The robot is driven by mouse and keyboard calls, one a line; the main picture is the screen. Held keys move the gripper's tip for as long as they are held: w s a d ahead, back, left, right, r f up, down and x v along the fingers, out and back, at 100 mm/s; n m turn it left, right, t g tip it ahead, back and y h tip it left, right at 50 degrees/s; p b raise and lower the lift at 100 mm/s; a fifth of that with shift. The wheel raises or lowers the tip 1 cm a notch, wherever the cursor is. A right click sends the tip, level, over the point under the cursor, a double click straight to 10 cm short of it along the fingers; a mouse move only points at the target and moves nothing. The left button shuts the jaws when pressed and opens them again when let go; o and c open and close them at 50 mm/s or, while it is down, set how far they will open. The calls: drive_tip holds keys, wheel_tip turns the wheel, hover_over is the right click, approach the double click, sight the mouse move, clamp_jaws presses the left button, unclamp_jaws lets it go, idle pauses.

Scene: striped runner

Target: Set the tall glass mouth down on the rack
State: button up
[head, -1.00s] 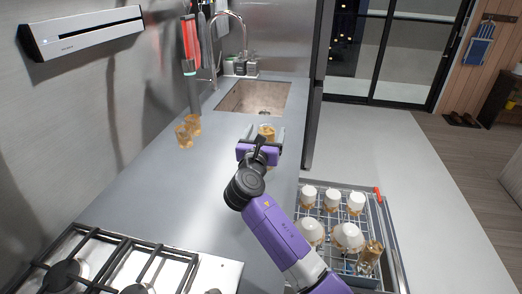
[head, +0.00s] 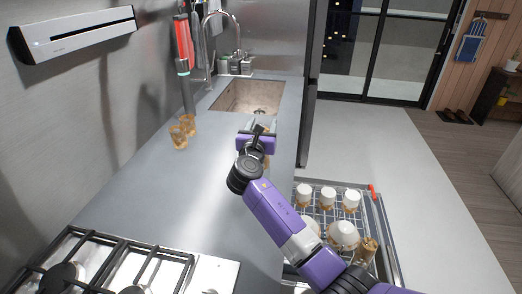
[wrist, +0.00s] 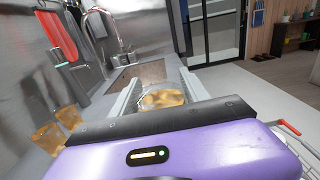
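A clear glass with amber patches (wrist: 163,98) stands between the two pale fingers of my gripper (wrist: 165,90) in the wrist view. In the head view my gripper (head: 259,126) is over the counter just in front of the sink, and it mostly hides this glass. The fingers are wide apart, one on each side of the glass; whether they touch it is unclear. The dish rack (head: 374,215) is pulled out low at the right, below counter height. It holds several white cups and bowls and an amber-patched glass (head: 367,251) at its near right.
Two amber-patched glasses (head: 183,131) stand on the counter (head: 190,190) by the wall. The sink (head: 248,95) lies beyond my gripper, with a tall tap (head: 212,40). A gas hob (head: 100,270) is at the near left. The mid-counter is clear.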

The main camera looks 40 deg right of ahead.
clamp_jaws()
drive_tip(key=shift+r, duration=0.15)
